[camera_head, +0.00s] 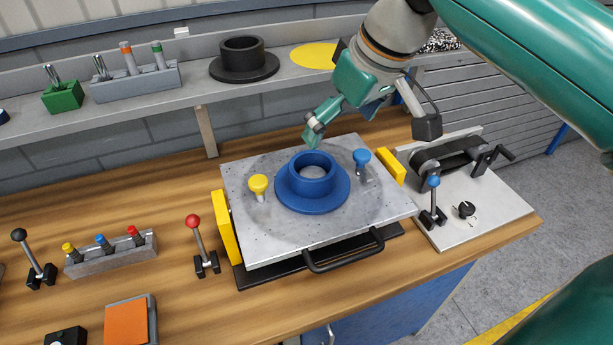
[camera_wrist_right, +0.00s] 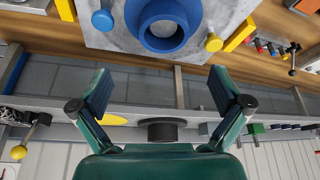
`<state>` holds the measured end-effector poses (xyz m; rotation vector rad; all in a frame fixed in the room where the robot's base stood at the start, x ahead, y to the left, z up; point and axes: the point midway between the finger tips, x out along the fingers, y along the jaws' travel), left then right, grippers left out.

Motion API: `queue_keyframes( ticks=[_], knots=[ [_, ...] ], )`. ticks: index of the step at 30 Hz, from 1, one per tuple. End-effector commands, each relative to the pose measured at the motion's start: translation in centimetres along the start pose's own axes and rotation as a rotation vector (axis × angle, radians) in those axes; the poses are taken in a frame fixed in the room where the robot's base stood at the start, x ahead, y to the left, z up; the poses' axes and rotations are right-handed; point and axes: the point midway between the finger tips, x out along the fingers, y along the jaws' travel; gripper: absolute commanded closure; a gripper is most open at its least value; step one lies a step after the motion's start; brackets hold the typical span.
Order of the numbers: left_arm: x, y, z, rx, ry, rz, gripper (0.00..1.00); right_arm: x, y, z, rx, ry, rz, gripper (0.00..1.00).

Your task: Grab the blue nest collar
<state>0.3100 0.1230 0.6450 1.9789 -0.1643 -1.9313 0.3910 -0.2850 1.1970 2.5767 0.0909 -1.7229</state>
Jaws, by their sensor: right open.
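The blue nest collar (camera_head: 312,199), a round flange with a raised ring, lies flat on a grey metal plate (camera_head: 270,237). In the right wrist view the collar (camera_wrist_right: 163,42) is at the top, partly cut off by the frame edge. My right gripper (camera_head: 340,118) is above and behind the collar, apart from it. In the wrist view the gripper (camera_wrist_right: 160,85) is open with nothing between its fingers. My left gripper is not in view.
A yellow knob (camera_head: 258,184) and a blue knob (camera_head: 361,157) stand on the plate beside the collar. Yellow blocks (camera_head: 228,228) flank the plate, and a black handle (camera_head: 343,254) is in front. A black collar (camera_head: 243,62) sits on the shelf behind.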

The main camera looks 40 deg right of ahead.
Motion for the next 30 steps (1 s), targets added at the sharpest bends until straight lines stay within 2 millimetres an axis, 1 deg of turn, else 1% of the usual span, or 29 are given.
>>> queue_keyframes(
  ticks=[1,3,9,12,17,20,27,30],
  knots=[
    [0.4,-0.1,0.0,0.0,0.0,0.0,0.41,1.4,0.0,0.1,-0.002,-0.006,0.001,0.0],
    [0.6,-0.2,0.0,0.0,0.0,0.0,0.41,3.0,-0.1,0.1,-0.003,-0.007,0.0,0.0],
    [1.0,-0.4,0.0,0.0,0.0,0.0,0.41,6.9,-0.2,-0.1,-0.006,-0.006,-0.002,0.0],
    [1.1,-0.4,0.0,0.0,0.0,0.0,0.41,8.1,-0.2,-0.1,-0.006,-0.004,-0.002,0.0],
    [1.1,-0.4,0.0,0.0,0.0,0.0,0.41,8.9,-0.3,-0.2,-0.007,-0.002,-0.003,0.0],
    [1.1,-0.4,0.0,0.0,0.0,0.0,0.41,9.7,-0.4,-0.2,-0.007,-0.003,-0.003,0.0],
    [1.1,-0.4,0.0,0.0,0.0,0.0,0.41,13.0,-0.7,-0.2,-0.008,-0.004,-0.003,0.0],
    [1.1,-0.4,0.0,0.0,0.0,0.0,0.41,13.8,-0.7,-0.2,-0.008,-0.004,-0.003,0.0]
  ],
)
